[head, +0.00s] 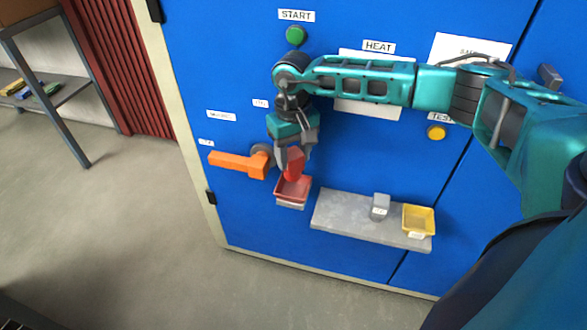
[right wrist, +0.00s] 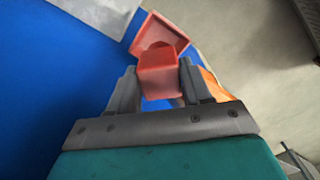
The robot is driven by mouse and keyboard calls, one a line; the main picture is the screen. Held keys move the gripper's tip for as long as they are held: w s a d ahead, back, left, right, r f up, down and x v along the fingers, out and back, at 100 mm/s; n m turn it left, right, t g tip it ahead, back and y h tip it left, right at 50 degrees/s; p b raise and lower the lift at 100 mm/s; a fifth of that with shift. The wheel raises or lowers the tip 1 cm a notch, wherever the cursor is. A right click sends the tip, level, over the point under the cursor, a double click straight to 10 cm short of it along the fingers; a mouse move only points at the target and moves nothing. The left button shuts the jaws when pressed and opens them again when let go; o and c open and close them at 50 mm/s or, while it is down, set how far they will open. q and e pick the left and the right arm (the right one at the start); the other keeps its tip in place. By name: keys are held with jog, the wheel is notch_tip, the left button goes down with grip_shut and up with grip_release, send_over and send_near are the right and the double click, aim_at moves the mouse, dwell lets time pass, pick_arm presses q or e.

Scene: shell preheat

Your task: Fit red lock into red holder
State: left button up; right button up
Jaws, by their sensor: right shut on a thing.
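The red lock (head: 293,164) is in my right gripper (head: 291,160), which is shut on it in the head view. The red holder (head: 291,190) is a small open tray on the blue cabinet front, directly below the lock. In the right wrist view the red lock (right wrist: 158,72) sits between the two fingers of my right gripper (right wrist: 157,85). The red holder (right wrist: 160,36) shows just beyond it there. The lock overlaps the holder's opening in both views; I cannot tell whether they touch. My left gripper is not in view.
An orange handle (head: 238,164) is just left of the holder. A grey shelf (head: 340,219) to the right bears a grey lock (head: 380,205) and a yellow holder (head: 418,218). A green START button (head: 296,35) and a yellow button (head: 436,132) are higher on the blue cabinet (head: 215,60).

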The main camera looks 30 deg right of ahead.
aim_at(293, 168)
notch_tip(293, 168, down, 4)
jog(key=shift+f+b, duration=0.15)
jog(key=shift+b, duration=0.2)
jog(key=shift+w+d+f, duration=0.15)
jog(key=shift+f, duration=0.25)
jog(key=shift+f+b, duration=0.25)
jog(key=shift+b, duration=0.1)
jog(key=o, duration=1.2)
jog(key=shift+r, duration=0.1)
